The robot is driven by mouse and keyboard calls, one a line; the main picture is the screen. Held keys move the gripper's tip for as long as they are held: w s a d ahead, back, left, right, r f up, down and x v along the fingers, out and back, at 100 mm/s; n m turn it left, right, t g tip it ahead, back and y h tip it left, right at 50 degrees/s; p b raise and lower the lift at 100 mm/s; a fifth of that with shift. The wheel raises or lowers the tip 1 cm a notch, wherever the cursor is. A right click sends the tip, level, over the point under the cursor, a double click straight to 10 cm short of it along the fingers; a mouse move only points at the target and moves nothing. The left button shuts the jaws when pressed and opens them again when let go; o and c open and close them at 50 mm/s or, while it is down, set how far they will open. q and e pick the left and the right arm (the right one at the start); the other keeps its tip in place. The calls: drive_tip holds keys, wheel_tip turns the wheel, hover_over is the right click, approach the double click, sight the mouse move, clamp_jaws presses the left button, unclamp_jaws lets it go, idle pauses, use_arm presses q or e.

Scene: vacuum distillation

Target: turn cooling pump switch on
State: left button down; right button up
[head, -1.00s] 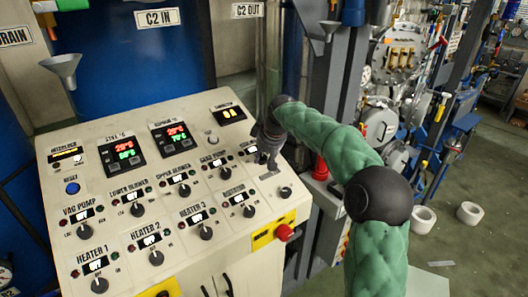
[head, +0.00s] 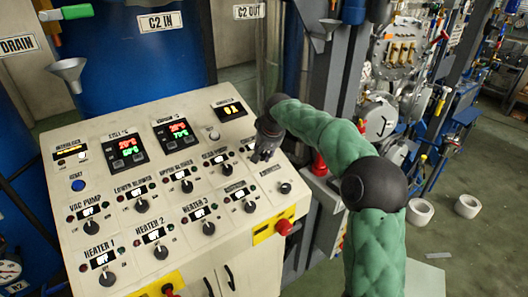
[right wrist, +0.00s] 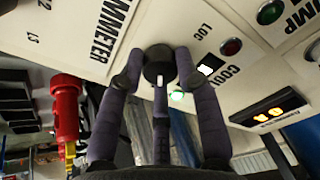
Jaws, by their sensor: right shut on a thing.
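My right gripper (head: 262,156) is over the upper right of the control panel (head: 140,175). In the right wrist view its dark fingers (right wrist: 160,75) are shut around a round black knob (right wrist: 160,62) with a white mark. In the head view the gripper hides this knob. My left gripper is not in view.
Other knobs stand close by, including the bottom right one (head: 285,188). A red emergency button (head: 284,227) sits on the panel's right front. The ammeter display (head: 231,109) glows behind the gripper. A metal funnel (head: 68,74) stands at the back left.

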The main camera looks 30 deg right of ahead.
drive_tip(key=shift+w+r, duration=0.1)
drive_tip(key=shift+r, duration=0.1)
drive_tip(key=o, duration=1.1)
drive_tip(key=shift+o, duration=0.2)
drive_tip(key=shift+f, duration=0.15)
drive_tip(key=v, duration=1.2)
drive_tip(key=shift+w, duration=0.1)
